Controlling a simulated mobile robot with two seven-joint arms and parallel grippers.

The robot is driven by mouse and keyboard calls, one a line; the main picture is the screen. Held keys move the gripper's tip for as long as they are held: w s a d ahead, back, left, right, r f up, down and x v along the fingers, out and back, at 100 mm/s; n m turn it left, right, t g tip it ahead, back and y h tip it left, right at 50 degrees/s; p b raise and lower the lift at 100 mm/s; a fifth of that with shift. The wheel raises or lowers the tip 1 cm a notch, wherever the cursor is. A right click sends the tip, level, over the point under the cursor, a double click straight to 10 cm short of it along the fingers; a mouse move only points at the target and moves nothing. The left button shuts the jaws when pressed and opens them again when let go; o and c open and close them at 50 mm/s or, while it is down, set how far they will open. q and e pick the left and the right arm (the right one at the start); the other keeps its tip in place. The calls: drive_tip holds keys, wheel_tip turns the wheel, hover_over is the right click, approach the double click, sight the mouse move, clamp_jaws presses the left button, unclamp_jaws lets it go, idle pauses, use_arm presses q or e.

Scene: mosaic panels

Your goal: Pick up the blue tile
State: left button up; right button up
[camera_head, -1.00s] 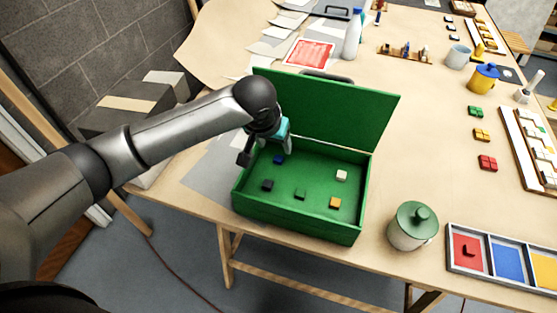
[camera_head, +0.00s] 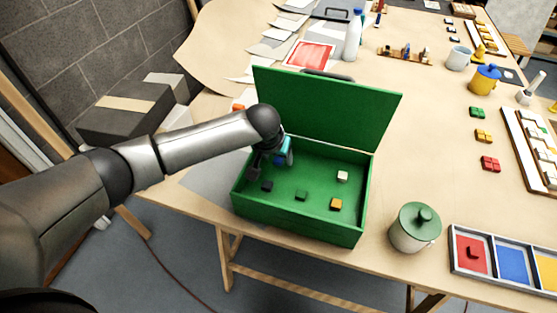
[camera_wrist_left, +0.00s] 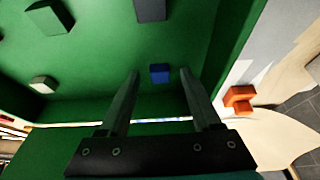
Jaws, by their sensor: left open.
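The blue tile (camera_wrist_left: 159,73) lies on the green floor of the open green case (camera_head: 300,222), near its back left corner. In the left wrist view it shows between the two fingertips of my left gripper (camera_wrist_left: 160,76), a little beyond them. The fingers are apart with nothing held. In the head view my left gripper (camera_head: 271,164) is low inside the case at its left side and hides the blue tile. My right gripper is not in view.
A black tile (camera_head: 267,186), a green tile (camera_head: 301,195), an orange tile (camera_head: 336,204) and a white tile (camera_head: 342,176) lie in the case. The raised lid (camera_head: 330,105) stands behind. A lidded jar (camera_head: 414,226) stands to the right.

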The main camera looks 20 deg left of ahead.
use_arm(q)
clamp_jaws()
idle(0.4)
